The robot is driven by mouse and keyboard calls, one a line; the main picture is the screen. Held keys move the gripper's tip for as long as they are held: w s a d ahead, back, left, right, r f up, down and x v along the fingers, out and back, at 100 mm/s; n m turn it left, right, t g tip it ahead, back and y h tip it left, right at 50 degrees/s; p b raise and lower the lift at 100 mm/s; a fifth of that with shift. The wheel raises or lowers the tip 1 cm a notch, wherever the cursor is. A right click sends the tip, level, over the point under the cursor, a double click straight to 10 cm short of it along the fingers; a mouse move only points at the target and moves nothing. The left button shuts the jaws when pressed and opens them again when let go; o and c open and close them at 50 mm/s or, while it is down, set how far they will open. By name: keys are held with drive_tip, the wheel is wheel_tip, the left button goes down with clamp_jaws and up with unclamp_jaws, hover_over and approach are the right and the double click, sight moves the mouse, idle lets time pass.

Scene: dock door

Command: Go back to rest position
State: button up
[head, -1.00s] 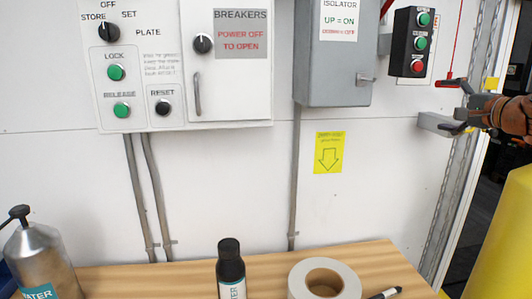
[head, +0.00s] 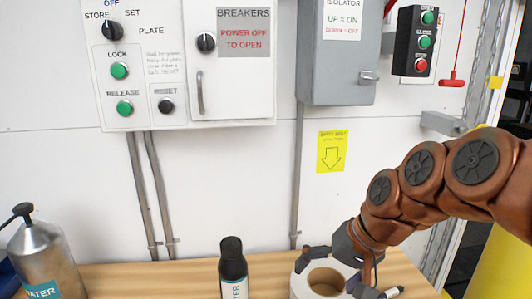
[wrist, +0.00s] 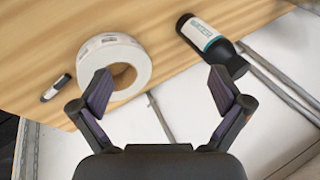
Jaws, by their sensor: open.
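My gripper (head: 335,272) is at the right front of the head view, low over the wooden bench, in front of a white tape roll (head: 309,284) that it partly hides. In the wrist view my gripper (wrist: 158,85) has its two fingers spread wide with nothing between them. The tape roll also shows there (wrist: 140,66), beside the left finger. A dark bottle with a white label (wrist: 212,42) lies beyond the right finger in that view; in the head view the bottle (head: 232,268) stands upright on the bench.
The wooden bench (head: 191,277) runs along the white wall. A metal water flask (head: 42,258) stands at left, and a black marker (head: 392,292) lies at right. A control panel (head: 150,112), a grey isolator box (head: 336,70) and a red pull handle (head: 452,82) are on the wall.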

drive_tip(key=s+d+f+n+g+h, duration=0.1)
drive_tip(key=s+d+f+g+h, duration=0.1)
drive_tip(key=s+f, duration=0.35)
drive_tip(key=s+d+f+g+h, duration=0.1)
drive_tip(key=s+d+f+g, duration=0.15)
drive_tip(key=s, duration=0.65)
drive_tip(key=s+d+f+n+g+h, duration=0.1)
drive_tip(key=s+d+f+h, duration=0.15)
drive_tip(key=s+f, duration=0.4)
wheel_tip(320, 180, up, 16)
drive_tip(key=p, duration=1.3)
drive_tip(key=shift+f+t+y, duration=0.15)
drive_tip(key=shift+t+y, duration=0.3)
drive_tip(key=shift+d, duration=0.1)
idle(0.7)
